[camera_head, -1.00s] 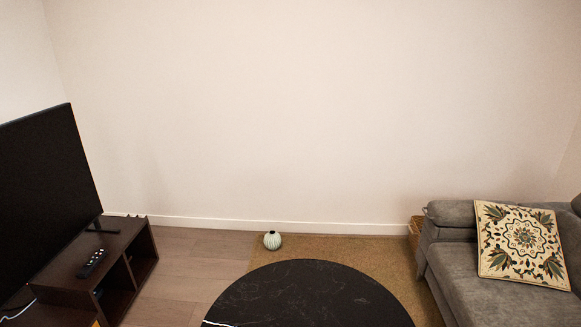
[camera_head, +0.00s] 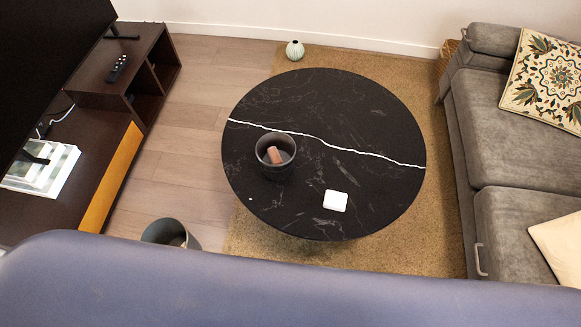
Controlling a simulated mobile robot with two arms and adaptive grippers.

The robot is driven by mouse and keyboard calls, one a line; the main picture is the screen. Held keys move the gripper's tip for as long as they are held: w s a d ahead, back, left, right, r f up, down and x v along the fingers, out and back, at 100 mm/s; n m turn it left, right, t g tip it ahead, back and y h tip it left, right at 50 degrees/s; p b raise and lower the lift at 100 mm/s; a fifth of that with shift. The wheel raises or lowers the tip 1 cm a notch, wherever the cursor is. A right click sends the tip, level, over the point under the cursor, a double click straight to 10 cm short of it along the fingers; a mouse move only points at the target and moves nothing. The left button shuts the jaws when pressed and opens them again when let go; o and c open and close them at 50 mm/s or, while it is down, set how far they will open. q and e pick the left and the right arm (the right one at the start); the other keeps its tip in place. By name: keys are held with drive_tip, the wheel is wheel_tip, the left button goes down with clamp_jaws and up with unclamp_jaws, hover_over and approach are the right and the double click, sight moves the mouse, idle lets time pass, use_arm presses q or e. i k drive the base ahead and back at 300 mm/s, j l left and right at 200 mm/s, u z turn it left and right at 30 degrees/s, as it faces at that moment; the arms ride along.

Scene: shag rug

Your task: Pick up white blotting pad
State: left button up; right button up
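A small white square pad (camera_head: 335,200) lies flat on the round black marble-look table (camera_head: 350,110), near the table's front edge. It looks like the white blotting pad. A dark grey pot (camera_head: 275,168) stands on the table to the left of the pad, with a reddish-brown block (camera_head: 274,155) inside it. Neither of my grippers is in view, so I cannot see whether they are open or shut.
A blue-purple surface crosses the bottom of the view. A grey sofa (camera_head: 470,130) stands at right, a dark TV stand (camera_head: 90,85) at left. A grey bin (camera_head: 165,232) stands on the floor at lower left. Bare wooden floor (camera_head: 195,130) lies between stand and table.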

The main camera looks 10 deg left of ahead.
sight(334, 201)
drive_tip(key=j+z, duration=0.1)
drive_tip(key=z, duration=2.1)
drive_tip(key=k+j, duration=0.25)
drive_tip(key=k, duration=0.3)
drive_tip(key=k+j, duration=0.25)
drive_tip(key=k, duration=0.25)
drive_tip(key=k+j+z, duration=0.1)
drive_tip(key=k+j, duration=0.15)
drive_tip(key=k, duration=0.3)
drive_tip(key=k+j, duration=0.2)
drive_tip(key=k, duration=0.35)
